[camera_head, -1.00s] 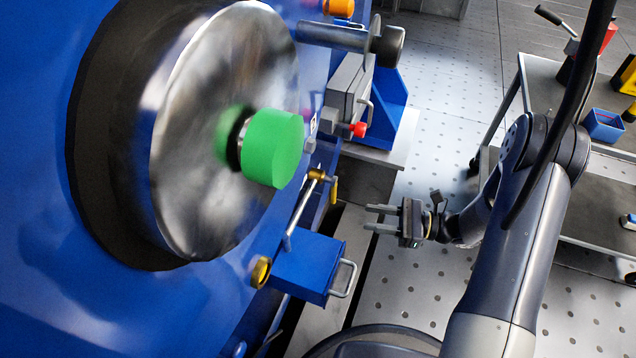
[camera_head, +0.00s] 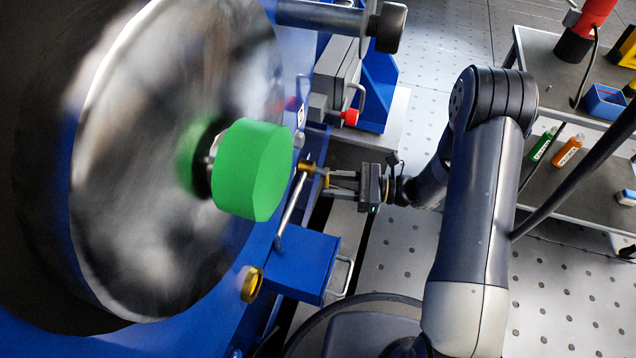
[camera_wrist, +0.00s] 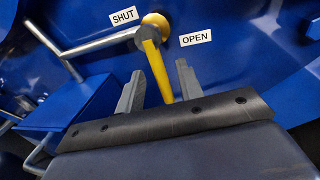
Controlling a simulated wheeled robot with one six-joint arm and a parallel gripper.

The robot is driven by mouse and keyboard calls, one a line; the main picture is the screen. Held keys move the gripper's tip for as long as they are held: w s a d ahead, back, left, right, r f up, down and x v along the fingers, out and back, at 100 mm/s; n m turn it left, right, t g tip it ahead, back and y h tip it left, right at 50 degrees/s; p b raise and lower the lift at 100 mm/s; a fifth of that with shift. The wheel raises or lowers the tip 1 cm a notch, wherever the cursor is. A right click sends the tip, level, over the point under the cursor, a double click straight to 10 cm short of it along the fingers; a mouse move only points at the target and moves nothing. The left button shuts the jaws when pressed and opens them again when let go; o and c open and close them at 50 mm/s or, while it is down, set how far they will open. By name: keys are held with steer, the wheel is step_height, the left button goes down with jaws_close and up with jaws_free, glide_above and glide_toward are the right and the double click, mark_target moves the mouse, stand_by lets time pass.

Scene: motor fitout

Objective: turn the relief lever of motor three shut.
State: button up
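The relief lever is a yellow handle (camera_wrist: 155,66) on a grey hub with a brass base, in the wrist view. It slants down from the hub and lies between the two fingers of my gripper (camera_wrist: 160,88), which is open. A gap shows on each side of the lever. A SHUT label (camera_wrist: 124,16) is left of the hub and an OPEN label (camera_wrist: 196,38) is right of it. The handle hangs nearer the OPEN side. In the head view my gripper (camera_head: 343,183) reaches the brass lever pivot (camera_head: 307,166) on the blue motor; the handle is mostly hidden there.
A large metal disc with a green hub (camera_head: 252,170) stands left of my gripper. A blue box with a handle (camera_head: 303,266) sits below. A red-tipped part (camera_head: 349,117) is above. A grey cart (camera_head: 565,195) stands to the right.

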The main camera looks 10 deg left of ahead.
steer(key=shift+s+a+b, duration=0.15)
steer(key=shift+a+b, duration=0.05)
steer(key=shift+a, duration=0.8)
steer(key=shift+s+a+b, duration=0.1)
steer(key=shift+a+b, duration=0.05)
steer(key=shift+a, duration=0.85)
jaws_close()
